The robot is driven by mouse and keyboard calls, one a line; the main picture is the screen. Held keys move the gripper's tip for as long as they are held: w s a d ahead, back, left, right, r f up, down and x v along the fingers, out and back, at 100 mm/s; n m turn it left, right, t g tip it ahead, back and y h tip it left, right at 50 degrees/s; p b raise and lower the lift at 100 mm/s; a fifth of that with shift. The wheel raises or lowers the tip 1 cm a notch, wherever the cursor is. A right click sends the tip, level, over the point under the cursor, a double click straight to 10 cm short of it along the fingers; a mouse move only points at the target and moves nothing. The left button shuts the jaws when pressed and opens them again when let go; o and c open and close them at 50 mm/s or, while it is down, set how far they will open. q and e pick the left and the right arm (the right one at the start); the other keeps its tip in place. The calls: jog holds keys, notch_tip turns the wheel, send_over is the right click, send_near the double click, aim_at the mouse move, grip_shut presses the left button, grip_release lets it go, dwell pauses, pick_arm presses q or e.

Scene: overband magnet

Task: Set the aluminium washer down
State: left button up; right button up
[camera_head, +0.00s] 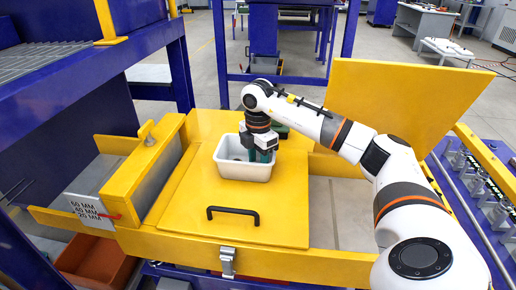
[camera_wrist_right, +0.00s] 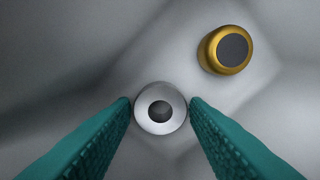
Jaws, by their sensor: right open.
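The aluminium washer (camera_wrist_right: 144,119), a silver ring with a dark centre, shows in the right wrist view on the pale floor of the white tub (camera_head: 243,172). My right gripper (camera_wrist_right: 160,104) has its teal fingers open, with one tip on each side of the washer. The tips are very close to its edges, and I cannot tell whether they touch it. In the head view the right gripper (camera_head: 263,156) reaches down into the tub, and the washer is hidden there. My left gripper is not in view.
A brass-coloured round piece with a dark top (camera_wrist_right: 231,48) lies in the tub, up and right of the washer. The tub stands on a yellow cover (camera_head: 185,207) with a black handle (camera_head: 233,211). A raised yellow panel (camera_head: 400,100) stands behind my right arm.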

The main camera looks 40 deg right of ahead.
pick_arm(q)
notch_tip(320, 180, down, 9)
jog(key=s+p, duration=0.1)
jog(key=p, duration=0.1)
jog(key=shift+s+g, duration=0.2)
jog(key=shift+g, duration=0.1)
pick_arm(e)
notch_tip(320, 180, up, 12)
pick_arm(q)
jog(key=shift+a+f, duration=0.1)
pick_arm(e)
jog(key=shift+f, duration=0.1)
